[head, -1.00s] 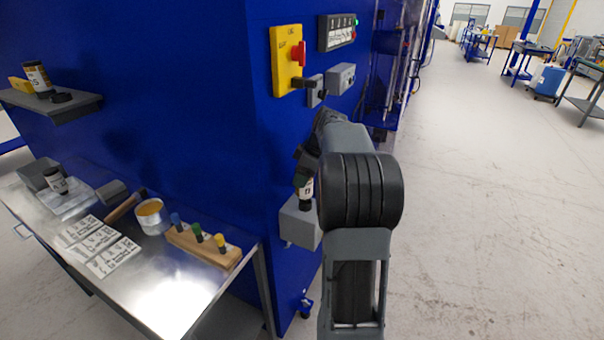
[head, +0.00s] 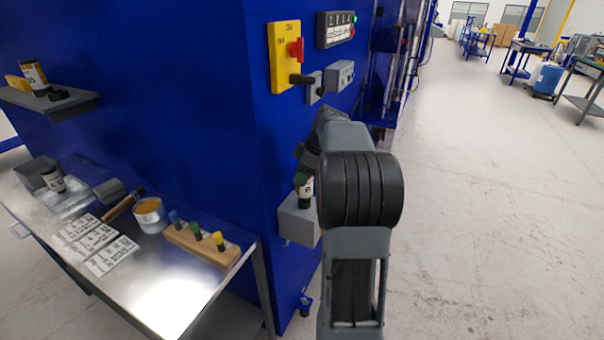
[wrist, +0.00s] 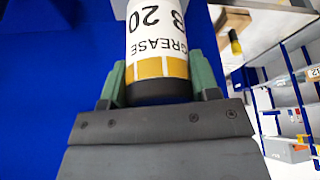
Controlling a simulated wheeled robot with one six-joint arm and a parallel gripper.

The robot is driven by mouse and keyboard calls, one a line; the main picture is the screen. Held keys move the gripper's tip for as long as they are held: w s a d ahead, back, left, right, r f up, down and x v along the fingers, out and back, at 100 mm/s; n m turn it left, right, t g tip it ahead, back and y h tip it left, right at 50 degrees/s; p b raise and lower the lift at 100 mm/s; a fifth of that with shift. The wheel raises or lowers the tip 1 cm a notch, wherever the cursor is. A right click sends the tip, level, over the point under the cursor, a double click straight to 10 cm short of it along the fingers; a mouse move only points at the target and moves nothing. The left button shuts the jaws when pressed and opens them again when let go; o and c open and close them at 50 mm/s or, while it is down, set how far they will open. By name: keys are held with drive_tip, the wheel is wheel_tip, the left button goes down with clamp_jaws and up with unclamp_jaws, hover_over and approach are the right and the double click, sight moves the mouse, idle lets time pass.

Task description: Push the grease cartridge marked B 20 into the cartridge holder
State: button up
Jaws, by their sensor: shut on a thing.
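The grease cartridge marked B 20 (wrist: 157,45) fills the upper middle of the wrist view, with a white label, an orange-yellow band and a black end. My gripper (wrist: 160,82) is shut on it, with a green finger on each side. In the head view the cartridge (head: 305,188) shows just above the grey cartridge holder (head: 298,222), which is fixed to the blue cabinet wall. My arm hides part of both. I cannot tell whether the cartridge's lower end is inside the holder. The holder does not show clearly in the wrist view.

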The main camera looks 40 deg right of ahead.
drive_tip(key=shift+f+b, duration=0.9)
drive_tip(key=shift+f, duration=0.2)
idle(0.3)
drive_tip(key=o, duration=1.1)
drive_tip(key=shift+r, duration=0.1)
drive_tip(key=shift+r+p, duration=2.15)
drive_tip(key=shift+r, duration=0.8)
drive_tip(key=v, duration=1.3)
drive_tip(key=shift+r+p, duration=0.35)
drive_tip(key=shift+r, duration=0.05)
